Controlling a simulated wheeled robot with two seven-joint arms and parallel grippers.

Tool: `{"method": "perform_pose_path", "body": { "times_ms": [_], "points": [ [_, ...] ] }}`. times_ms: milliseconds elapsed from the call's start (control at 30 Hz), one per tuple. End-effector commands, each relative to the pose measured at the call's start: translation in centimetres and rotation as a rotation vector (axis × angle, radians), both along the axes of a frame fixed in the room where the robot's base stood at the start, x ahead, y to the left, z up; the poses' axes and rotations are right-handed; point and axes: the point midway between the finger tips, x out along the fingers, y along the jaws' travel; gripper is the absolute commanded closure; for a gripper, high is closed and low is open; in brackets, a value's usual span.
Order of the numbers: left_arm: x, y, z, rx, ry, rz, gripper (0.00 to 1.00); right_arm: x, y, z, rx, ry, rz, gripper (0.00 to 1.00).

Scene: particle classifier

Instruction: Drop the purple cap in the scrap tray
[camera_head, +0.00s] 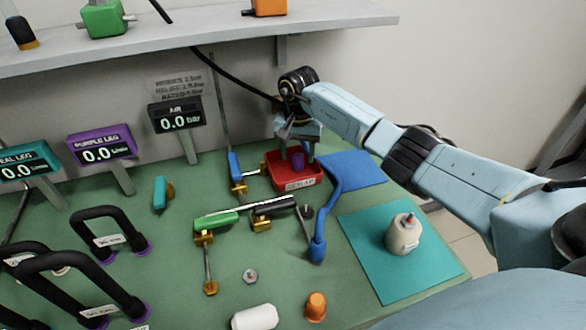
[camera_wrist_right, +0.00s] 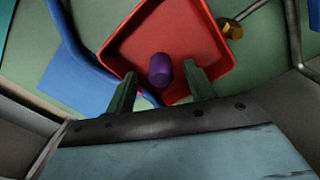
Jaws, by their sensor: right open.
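The purple cap (camera_head: 298,161) is inside the red scrap tray (camera_head: 297,184), below my right gripper (camera_head: 296,150). In the right wrist view the cap (camera_wrist_right: 161,70) lies over the red floor of the tray (camera_wrist_right: 203,27), between the two green fingers of my right gripper (camera_wrist_right: 160,76). The fingers are apart, with a gap on each side of the cap. I cannot tell whether the cap rests on the tray floor. My left gripper is out of view.
A green-handled valve (camera_head: 217,220) and a blue-handled valve (camera_head: 234,168) stand left. A teal mat (camera_head: 385,272) holds a beige bottle (camera_head: 403,234).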

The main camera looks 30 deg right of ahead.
Motion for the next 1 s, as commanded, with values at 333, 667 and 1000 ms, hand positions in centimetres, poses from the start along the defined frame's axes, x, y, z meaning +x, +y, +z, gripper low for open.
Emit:
{"method": "perform_pose_path", "body": {
  "times_ms": [333, 667, 1000],
  "points": [
    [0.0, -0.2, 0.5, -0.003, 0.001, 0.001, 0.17, 0.1, -0.1, 4.3, -0.002, -0.004, 0.0, 0.46],
    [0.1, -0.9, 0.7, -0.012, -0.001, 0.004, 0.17, 0.0, 0.0, 7.5, -0.001, -0.001, -0.001, 0.46],
    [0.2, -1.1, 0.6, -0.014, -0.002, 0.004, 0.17, 0.0, 0.0, 7.5, 0.0, 0.0, 0.0, 0.46]
  ]
}}
